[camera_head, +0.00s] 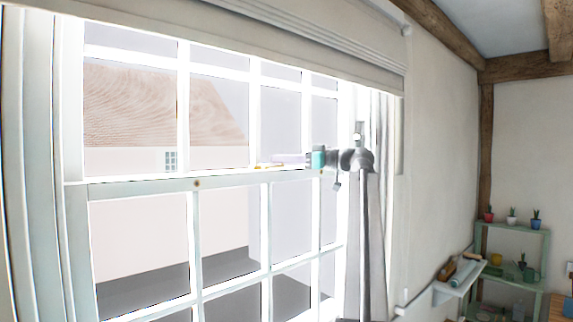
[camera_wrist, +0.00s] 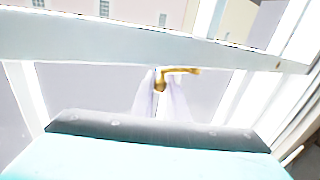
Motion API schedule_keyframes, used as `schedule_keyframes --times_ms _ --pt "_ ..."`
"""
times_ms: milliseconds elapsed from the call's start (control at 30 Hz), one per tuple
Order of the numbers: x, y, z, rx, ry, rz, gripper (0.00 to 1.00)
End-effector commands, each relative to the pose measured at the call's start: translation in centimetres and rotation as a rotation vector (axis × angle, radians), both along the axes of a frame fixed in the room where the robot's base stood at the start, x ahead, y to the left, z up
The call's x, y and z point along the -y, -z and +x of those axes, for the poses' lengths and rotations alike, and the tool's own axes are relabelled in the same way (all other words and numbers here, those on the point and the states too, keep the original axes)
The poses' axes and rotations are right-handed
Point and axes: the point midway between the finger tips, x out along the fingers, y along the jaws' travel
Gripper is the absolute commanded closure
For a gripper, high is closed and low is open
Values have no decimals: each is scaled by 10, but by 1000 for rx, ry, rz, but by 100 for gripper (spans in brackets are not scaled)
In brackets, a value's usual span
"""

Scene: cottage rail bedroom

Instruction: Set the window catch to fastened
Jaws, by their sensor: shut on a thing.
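The brass window catch (camera_wrist: 181,71) is on the pale meeting rail of the sash window in the wrist view. Its knob is at the left and its arm extends right, roughly along the rail. My gripper (camera_wrist: 162,79) has its two pale fingers close together at the knob and is shut on it. In the head view the catch (camera_head: 266,166) is a small yellow piece on the meeting rail, left of my gripper (camera_head: 280,159). The fingers partly hide the catch there, so I cannot tell whether it is engaged.
The sash window's lower frame (camera_head: 130,187) spans the left and middle. A blind (camera_head: 300,50) hangs above, and a grey curtain (camera_head: 376,130) is beside my arm. A small wall shelf (camera_head: 460,277) and a green shelf unit (camera_head: 513,229) with potted plants stand at right.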

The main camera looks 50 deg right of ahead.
Motion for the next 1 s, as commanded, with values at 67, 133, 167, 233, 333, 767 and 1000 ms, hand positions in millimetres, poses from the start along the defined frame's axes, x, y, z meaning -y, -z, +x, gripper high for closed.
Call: schedule_keyframes --times_ms 67,133,167,233,333,767,1000 --pt "1 -2 3 0 -26 0 100" --pt "1 -2 4 0 -48 0 100" --pt "2 -3 4 0 -56 1 100" --pt "1 -3 5 -1 -77 1 100" --pt "1 -5 7 0 -105 1 100" --pt "1 -2 11 -1 -179 0 100" --pt "1 0 11 0 -188 0 100"
